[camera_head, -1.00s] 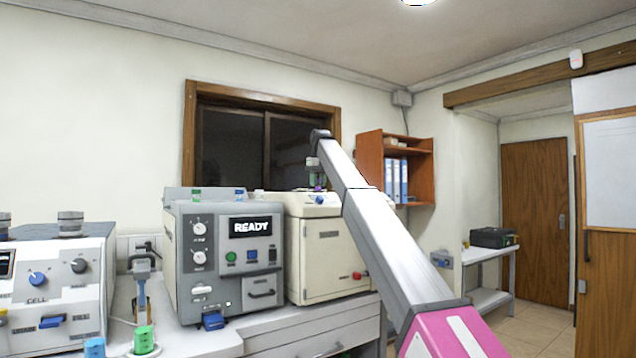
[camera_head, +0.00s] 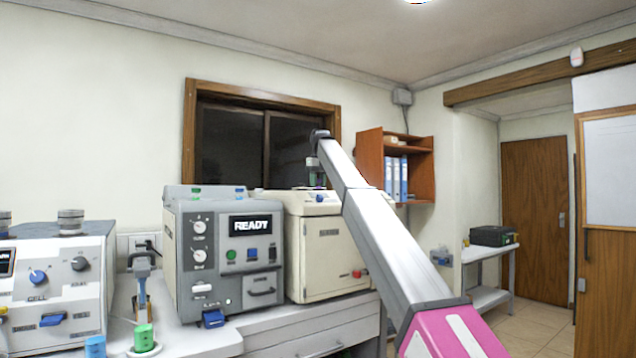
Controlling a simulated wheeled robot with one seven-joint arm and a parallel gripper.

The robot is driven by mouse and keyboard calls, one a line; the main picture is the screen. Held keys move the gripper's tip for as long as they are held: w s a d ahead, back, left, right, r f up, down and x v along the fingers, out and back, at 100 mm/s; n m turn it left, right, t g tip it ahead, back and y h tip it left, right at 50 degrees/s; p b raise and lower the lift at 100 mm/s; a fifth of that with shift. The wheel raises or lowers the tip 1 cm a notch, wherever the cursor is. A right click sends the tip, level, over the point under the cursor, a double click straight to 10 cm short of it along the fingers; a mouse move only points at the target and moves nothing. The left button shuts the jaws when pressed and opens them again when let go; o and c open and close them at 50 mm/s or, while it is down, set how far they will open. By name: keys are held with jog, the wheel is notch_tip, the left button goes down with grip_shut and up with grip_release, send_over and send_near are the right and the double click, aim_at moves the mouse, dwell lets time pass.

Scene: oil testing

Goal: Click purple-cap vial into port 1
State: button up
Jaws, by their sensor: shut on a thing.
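My gripper (camera_head: 317,176) is at the far end of my arm, pointing down over the top of the beige machine (camera_head: 328,245). It is shut on a small vial with a purple cap (camera_head: 319,187), which is tiny in this view. The vial's lower end is at the machine's top, close to a yellow part there. I cannot tell whether it is seated in a port or just above it. Port numbers are not readable from here.
A grey machine (camera_head: 222,270) with a READY display stands left of the beige one, with green and blue caps on top. Another white machine (camera_head: 50,285) is at far left.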

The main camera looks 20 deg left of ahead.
jog(key=shift+f, duration=0.1)
dwell(0.3)
jog(key=o, duration=1)
